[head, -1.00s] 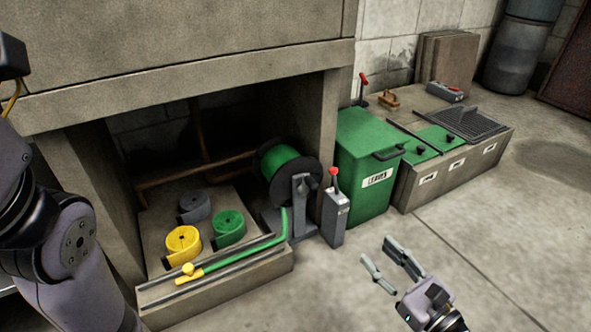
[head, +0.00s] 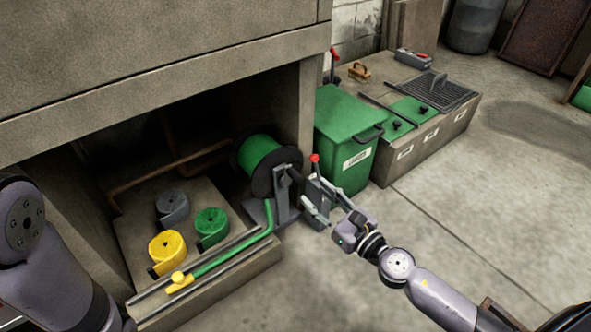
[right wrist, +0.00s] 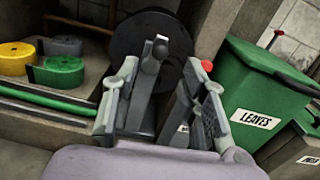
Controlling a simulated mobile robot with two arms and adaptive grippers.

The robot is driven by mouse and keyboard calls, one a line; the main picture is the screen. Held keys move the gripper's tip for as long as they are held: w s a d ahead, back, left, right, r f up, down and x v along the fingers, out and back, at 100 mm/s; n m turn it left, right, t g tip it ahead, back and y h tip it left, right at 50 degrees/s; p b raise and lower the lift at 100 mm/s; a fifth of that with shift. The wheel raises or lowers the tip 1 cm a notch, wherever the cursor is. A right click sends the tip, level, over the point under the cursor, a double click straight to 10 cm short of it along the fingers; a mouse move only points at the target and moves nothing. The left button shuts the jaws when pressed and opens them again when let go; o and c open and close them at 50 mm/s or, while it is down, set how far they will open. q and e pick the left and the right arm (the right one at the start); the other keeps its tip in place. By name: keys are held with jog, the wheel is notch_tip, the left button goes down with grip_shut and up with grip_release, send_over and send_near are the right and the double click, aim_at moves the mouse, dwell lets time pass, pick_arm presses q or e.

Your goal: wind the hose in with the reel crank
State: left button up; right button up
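The hose reel (head: 262,157) has a green drum and dark round flanges, and stands on a grey bracket inside the concrete recess. Its grey crank (right wrist: 152,62) shows in the right wrist view, in front of the dark flange and between my fingers. The green hose (head: 236,251) runs from the reel along the ledge to a yellow nozzle (head: 179,281). My right gripper (head: 308,189) is open and empty in front of the reel stand; its fingers also show in the right wrist view (right wrist: 161,80). I cannot tell whether they touch anything. My left gripper is out of view.
A grey box with a red-knobbed lever (head: 315,159) stands close beside the right fingers. A green leaves bin (head: 343,140) is to its right. Rolled yellow (head: 166,249), green and grey hoses lie in the recess. The floor in front is clear.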

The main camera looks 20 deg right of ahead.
aim_at(300, 180)
jog(key=x, duration=0.9)
jog(key=shift+c, duration=0.6)
grip_shut()
